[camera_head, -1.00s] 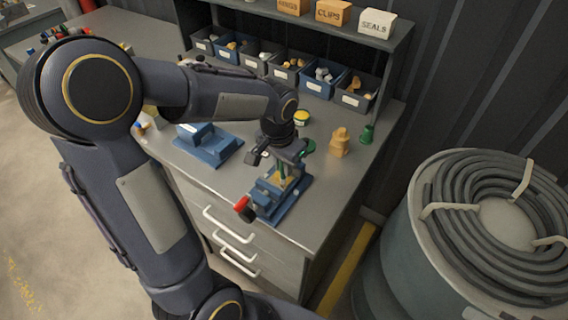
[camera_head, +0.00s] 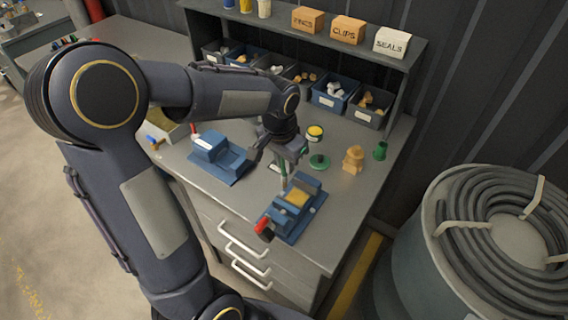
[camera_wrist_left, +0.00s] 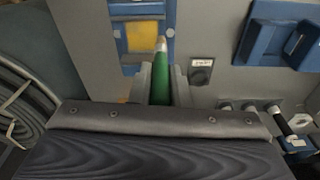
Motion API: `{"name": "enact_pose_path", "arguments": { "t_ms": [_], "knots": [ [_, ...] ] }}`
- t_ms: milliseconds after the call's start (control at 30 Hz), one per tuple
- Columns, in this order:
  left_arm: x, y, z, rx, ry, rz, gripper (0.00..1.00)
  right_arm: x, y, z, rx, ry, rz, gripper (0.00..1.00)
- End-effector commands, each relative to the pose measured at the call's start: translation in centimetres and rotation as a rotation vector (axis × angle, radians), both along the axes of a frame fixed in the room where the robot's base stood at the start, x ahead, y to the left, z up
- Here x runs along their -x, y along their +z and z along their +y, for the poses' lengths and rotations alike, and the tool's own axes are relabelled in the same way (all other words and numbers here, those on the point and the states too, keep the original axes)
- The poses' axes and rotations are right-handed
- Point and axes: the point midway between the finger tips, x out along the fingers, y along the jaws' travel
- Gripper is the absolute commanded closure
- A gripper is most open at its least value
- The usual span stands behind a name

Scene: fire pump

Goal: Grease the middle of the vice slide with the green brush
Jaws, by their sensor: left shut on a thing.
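My left gripper (camera_head: 286,164) is shut on the green brush (camera_wrist_left: 161,82). In the left wrist view the brush handle sits between the two fingers, with its pale tip pointing at the vice. The blue vice (camera_head: 291,209) with a red-ended handle stands at the bench's front right corner. Its slide carries a yellowish patch (camera_head: 297,197), which also shows in the left wrist view (camera_wrist_left: 144,36). In the head view the brush hangs at the vice's back left end. I cannot tell whether its tip touches the vice. My right gripper is out of view.
A second blue block fixture (camera_head: 219,157) stands to the left on the bench (camera_head: 330,238). A yellow-topped tin (camera_head: 314,133), green disc (camera_head: 319,161), tan figure-like part (camera_head: 353,160) and green piece (camera_head: 380,150) stand behind. Parts bins line the back.

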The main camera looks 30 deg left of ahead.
Motion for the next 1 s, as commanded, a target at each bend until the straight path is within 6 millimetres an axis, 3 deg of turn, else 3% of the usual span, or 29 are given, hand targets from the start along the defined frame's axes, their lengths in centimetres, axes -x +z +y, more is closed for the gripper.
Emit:
{"name": "enact_pose_path", "arguments": {
  "t_ms": [400, 1000],
  "knots": [
    [-0.4, 3.7, 0.0, 0.000, -0.001, 0.000, 1.00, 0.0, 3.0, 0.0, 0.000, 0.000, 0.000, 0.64],
    [-0.4, 3.6, 0.0, 0.000, -0.001, 0.000, 1.00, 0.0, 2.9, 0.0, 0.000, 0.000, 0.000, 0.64]
  ]
}}
